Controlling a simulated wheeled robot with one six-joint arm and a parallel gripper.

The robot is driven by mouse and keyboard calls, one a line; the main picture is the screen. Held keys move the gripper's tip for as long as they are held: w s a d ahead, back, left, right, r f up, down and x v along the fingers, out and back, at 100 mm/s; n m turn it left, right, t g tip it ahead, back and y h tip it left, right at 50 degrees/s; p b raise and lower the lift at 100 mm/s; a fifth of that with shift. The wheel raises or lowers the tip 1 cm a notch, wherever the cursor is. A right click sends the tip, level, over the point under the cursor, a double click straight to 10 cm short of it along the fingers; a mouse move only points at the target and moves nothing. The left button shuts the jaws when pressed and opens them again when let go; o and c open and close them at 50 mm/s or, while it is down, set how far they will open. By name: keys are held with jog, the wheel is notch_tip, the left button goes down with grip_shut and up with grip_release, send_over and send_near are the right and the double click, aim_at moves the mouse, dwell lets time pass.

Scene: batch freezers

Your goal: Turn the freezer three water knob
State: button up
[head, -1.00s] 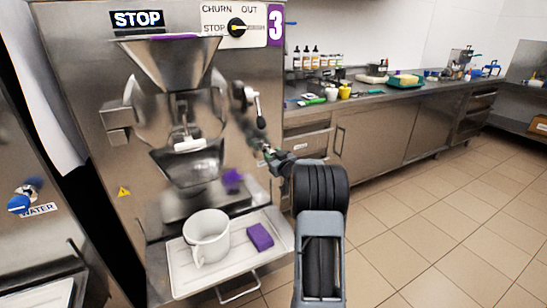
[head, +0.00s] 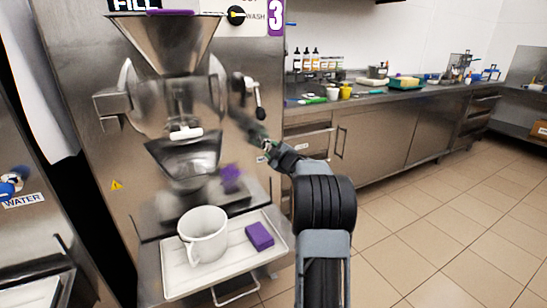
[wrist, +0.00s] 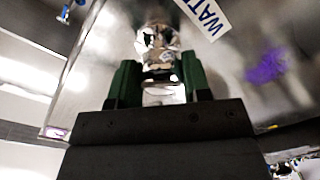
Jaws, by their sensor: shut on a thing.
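Freezer three (head: 262,60) is the steel machine marked with a purple 3. My gripper (wrist: 160,88), with green fingers, is at its front panel in the wrist view. It is shut on the water knob (wrist: 158,45), a shiny metallic shape at and beyond the fingertips, beside a white label (wrist: 205,14) reading "WAT". In the head view my gripper (head: 263,147) is at the panel's right, below a black-handled lever (head: 255,95); the knob is hidden there. The display (head: 135,4) at the top reads FILL.
A white tray (head: 180,280) below the spout holds a white jug (head: 203,235) and a purple block (head: 259,236). Another freezer with a blue WATER knob (head: 8,188) stands at the left. A counter (head: 390,97) runs along the back right. The tiled floor at right is clear.

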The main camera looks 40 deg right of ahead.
jog(key=shift+f+n+b, duration=0.1)
jog(key=shift+n+b, duration=0.8)
jog(key=shift+n, duration=0.5)
jog(key=o, duration=0.9)
jog(key=shift+s, duration=0.15)
jog(key=s, duration=0.4)
jog(key=s+a+p, duration=0.1)
jog(key=s, duration=0.8)
jog(key=shift+s+a+r, duration=0.2)
jog(key=shift+s+r, duration=0.05)
jog(key=shift+r, duration=0.1)
